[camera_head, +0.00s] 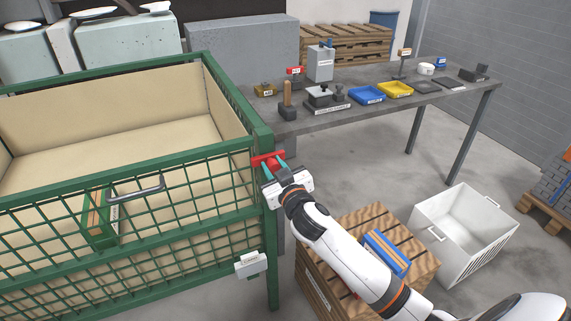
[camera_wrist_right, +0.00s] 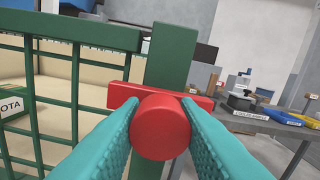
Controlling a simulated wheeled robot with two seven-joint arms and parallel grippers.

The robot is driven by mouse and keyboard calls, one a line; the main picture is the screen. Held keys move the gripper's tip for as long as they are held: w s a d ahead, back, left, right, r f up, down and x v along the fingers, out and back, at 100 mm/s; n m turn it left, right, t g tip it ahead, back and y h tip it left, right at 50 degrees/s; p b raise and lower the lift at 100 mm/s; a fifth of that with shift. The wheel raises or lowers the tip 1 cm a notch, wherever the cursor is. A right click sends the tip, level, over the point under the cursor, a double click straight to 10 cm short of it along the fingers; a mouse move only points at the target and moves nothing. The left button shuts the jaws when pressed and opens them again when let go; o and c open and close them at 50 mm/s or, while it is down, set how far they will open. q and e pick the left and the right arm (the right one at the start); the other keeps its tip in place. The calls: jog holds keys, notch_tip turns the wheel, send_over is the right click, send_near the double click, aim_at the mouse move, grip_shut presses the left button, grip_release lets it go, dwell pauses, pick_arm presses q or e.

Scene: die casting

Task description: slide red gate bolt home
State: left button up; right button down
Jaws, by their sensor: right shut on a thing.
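The red gate bolt (camera_head: 268,158) is on the upper right corner of the green mesh gate (camera_head: 140,205), at the corner post. In the right wrist view its round red knob (camera_wrist_right: 159,127) stands out in front of a red bar that crosses the green post (camera_wrist_right: 171,62). My right gripper (camera_head: 272,168) is at the bolt, and its teal fingers in the right wrist view (camera_wrist_right: 160,130) are shut on the knob from both sides. The fingers hide the knob's sides and part of the bar. My left gripper is not in view.
A grey workbench (camera_head: 350,106) with trays and fixtures stands behind, to the right. A wooden crate (camera_head: 325,290) with a blue item is under my right arm. A white bin (camera_head: 465,230) stands on the floor at right. A white box (camera_head: 251,263) hangs low by the post.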

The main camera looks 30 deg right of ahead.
jog(key=shift+a, duration=0.4)
jog(key=c, duration=1.4)
grip_release()
jog(key=o, duration=0.3)
jog(key=shift+a, duration=0.1)
jog(key=shift+s+f, duration=0.1)
jog(key=shift+s, duration=0.4)
jog(key=s, duration=1.1)
jog(key=shift+a+b, duration=0.4)
jog(key=shift+b, duration=0.05)
